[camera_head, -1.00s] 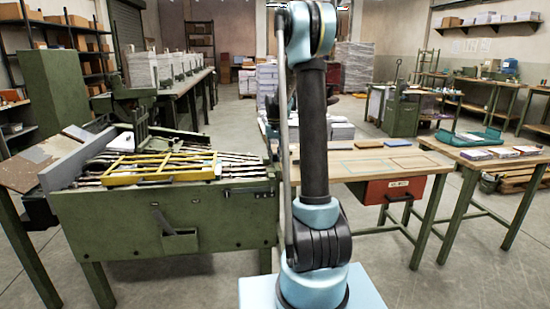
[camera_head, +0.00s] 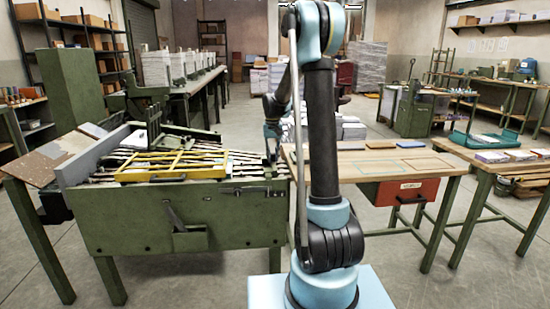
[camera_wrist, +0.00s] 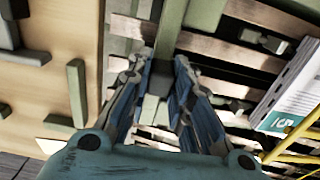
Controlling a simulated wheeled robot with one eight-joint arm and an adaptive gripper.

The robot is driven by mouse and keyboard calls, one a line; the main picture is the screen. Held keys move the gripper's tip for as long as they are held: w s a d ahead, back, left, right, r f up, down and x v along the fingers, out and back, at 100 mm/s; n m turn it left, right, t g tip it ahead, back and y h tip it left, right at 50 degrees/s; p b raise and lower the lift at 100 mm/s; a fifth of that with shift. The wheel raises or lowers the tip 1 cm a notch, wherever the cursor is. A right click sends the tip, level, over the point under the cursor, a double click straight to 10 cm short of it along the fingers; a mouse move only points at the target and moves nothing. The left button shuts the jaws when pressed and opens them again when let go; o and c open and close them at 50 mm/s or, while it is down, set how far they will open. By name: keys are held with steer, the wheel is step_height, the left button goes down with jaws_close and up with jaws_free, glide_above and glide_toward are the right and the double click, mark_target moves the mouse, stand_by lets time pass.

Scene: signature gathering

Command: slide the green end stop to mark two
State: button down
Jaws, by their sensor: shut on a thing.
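My gripper (camera_wrist: 163,62) shows in the wrist view, with its two blue-grey fingers on either side of a green bar-like part (camera_wrist: 174,32). The part runs from the top edge down between the fingers. I take it to be the green end stop; its lower end is partly hidden by the fingers. It stands over the slatted bed of the green machine (camera_head: 150,220). In the head view my gripper is low behind my arm at the machine's right end, too small and hidden to make out. I cannot make out any mark two.
A yellow grid frame (camera_head: 165,177) lies over the slats. A wooden table (camera_head: 420,166) with a red drawer (camera_head: 405,190) stands to the right. The wrist view shows a tan surface with a green bracket (camera_wrist: 76,92) at left and a white-grey piece marked 5 (camera_wrist: 283,98) at right.

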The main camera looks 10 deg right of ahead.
steer(key=c, duration=1.4)
jaws_free()
steer(key=shift+a, duration=0.35)
steer(key=shift+c, duration=0.2)
steer(key=shift+d, duration=0.1)
steer(key=shift+r, duration=0.1)
step_height(320, 180, up, 12)
